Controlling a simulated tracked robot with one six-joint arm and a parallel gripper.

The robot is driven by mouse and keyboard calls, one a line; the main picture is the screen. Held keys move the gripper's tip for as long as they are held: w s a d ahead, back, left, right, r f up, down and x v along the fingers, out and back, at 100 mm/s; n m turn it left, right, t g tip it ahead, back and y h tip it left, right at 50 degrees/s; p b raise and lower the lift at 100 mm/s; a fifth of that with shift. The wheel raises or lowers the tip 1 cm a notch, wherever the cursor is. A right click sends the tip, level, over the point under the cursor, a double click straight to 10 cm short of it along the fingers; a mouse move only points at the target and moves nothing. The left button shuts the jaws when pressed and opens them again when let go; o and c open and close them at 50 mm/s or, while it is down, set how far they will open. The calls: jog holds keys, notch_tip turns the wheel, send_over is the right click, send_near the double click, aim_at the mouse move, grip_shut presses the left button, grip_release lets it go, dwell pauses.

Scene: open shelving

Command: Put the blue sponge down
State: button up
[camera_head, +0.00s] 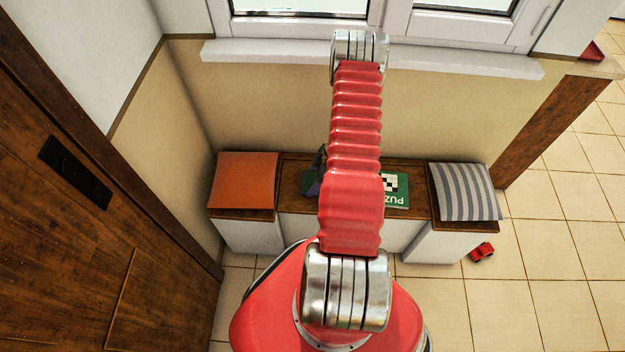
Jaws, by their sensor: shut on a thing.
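The blue sponge is not visible in the camera_head view. My gripper is not clearly visible either. My red ribbed arm rises through the middle of the picture and hides whatever is behind it. A low bench (293,188) with a brown wooden top and white fronts stands against the wall under the window. A small dark grey-purple shape (316,172) shows just left of my arm, over the bench; I cannot tell what it is.
An orange cushion (248,181) lies on the bench's left end and a striped cushion (464,191) on its right end. A green puzzle book (397,199) lies partly behind my arm. A red toy car (482,252) is on the tiled floor. A wooden door (90,230) stands left.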

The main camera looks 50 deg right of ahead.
jog(key=shift+f, duration=0.3)
jog(key=o, duration=1)
jog(key=shift+c, duration=0.2)
jog(key=shift+r, duration=0.1)
jog(key=v, duration=1.2)
